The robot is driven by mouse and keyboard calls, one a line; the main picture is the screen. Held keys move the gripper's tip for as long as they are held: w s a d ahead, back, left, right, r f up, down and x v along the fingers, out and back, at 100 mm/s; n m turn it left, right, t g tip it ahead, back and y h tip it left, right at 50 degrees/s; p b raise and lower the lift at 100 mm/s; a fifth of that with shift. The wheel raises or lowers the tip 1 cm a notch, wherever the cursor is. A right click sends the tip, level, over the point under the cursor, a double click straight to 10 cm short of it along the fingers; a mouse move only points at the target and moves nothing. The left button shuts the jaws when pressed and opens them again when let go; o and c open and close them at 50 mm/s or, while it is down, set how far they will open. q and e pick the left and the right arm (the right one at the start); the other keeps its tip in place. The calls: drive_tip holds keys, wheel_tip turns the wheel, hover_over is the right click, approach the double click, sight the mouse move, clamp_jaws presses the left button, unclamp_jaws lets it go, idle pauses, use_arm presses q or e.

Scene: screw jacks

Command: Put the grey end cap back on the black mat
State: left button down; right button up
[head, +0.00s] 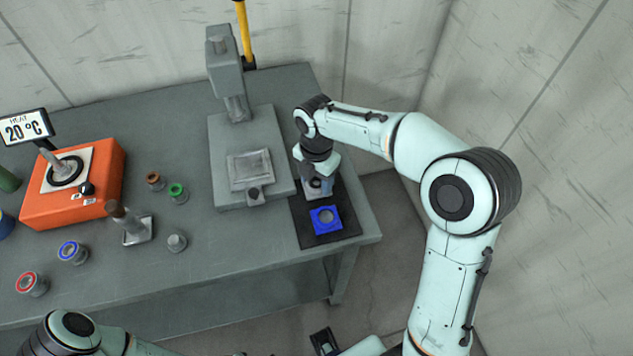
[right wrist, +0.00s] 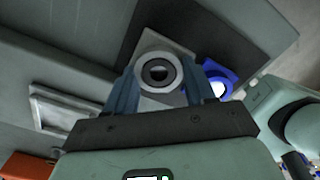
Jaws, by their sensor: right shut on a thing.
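The grey end cap (right wrist: 158,72), a square grey plate with a round ring around a dark hole, is between the blue-grey fingers of my right gripper (right wrist: 160,90). In the head view my right gripper (head: 318,188) points down over the back part of the black mat (head: 345,228), with the fingers shut on the cap. The cap is mostly hidden there by the gripper. Whether it touches the mat I cannot tell. The mat also shows in the right wrist view (right wrist: 225,28).
A blue square end cap (head: 313,224) with a hole lies on the front part of the mat, close to my gripper. A grey press (head: 222,140) stands to the left. An orange heater (head: 105,180) and several small ringed parts are further left. The table's right edge is near.

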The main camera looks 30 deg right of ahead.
use_arm(q)
drive_tip(key=shift+s+f, duration=0.1)
use_arm(e)
drive_tip(key=shift+f, duration=0.65)
drive_tip(key=shift+f, duration=0.2)
drive_tip(key=o, duration=1.4)
use_arm(q)
drive_tip(key=shift+w+r+p, duration=0.3)
drive_tip(key=shift+r+p, duration=0.2)
drive_tip(key=shift+r, duration=0.1)
drive_tip(key=shift+w+r+p, duration=0.3)
drive_tip(key=shift+r+p, duration=0.15)
drive_tip(key=shift+r, duration=0.1)
use_arm(e)
wheel_tip(320, 180, up, 12)
drive_tip(key=shift+r, duration=0.2)
